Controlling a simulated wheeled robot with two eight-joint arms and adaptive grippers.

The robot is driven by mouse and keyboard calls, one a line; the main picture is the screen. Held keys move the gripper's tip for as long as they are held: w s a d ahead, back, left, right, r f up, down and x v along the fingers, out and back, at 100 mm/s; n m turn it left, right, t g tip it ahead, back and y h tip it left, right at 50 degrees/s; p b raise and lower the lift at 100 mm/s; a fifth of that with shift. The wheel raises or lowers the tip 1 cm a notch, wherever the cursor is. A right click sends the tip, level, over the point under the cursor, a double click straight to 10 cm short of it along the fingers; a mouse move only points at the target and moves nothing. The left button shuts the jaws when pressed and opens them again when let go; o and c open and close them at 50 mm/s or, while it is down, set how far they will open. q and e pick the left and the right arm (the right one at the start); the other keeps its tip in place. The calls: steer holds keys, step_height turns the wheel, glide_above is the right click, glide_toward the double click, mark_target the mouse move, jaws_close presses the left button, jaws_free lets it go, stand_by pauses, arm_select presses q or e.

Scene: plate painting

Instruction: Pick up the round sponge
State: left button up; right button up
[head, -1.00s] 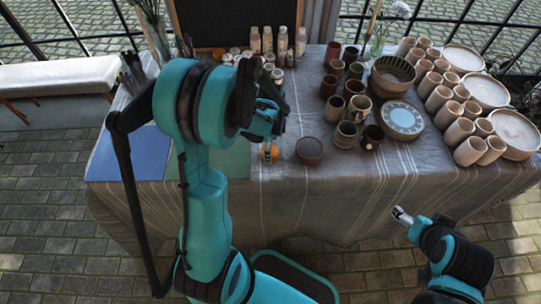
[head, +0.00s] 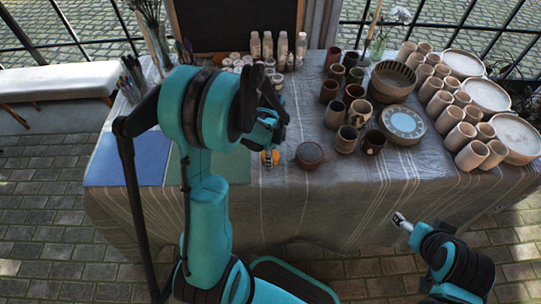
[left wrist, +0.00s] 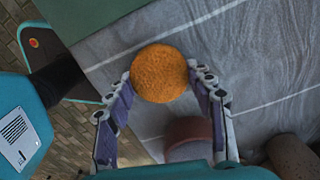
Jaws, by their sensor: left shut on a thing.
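The round orange sponge (left wrist: 159,73) sits between the two fingertips of my left gripper (left wrist: 160,82) in the left wrist view, with a finger against each side. In the head view, the sponge (head: 270,157) shows as a small orange patch near the table's front edge, below my left gripper (head: 268,150). My left gripper is shut on the sponge. I cannot tell whether the sponge is clear of the cloth. My right gripper (head: 402,221) is in front of the table at the lower right, away from the sponge. Its finger opening is too small to judge.
A dark red bowl (head: 309,154) stands right of the sponge. Blue (head: 130,157) and green (head: 232,164) mats lie to the left. Cups, a patterned bowl (head: 392,80) and plates crowd the right side. The cloth (head: 330,200) along the front is clear.

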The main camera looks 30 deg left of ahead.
arm_select(q)
steer(key=shift+r, duration=0.5)
step_height(320, 180, up, 3)
steer(key=shift+p, duration=1.05)
steer(key=s+d+r+p, duration=0.3)
steer(key=d+r, duration=0.3)
steer(key=d, duration=0.5)
steer(key=shift+s+r+p, duration=0.35)
steer(key=shift+p, duration=0.1)
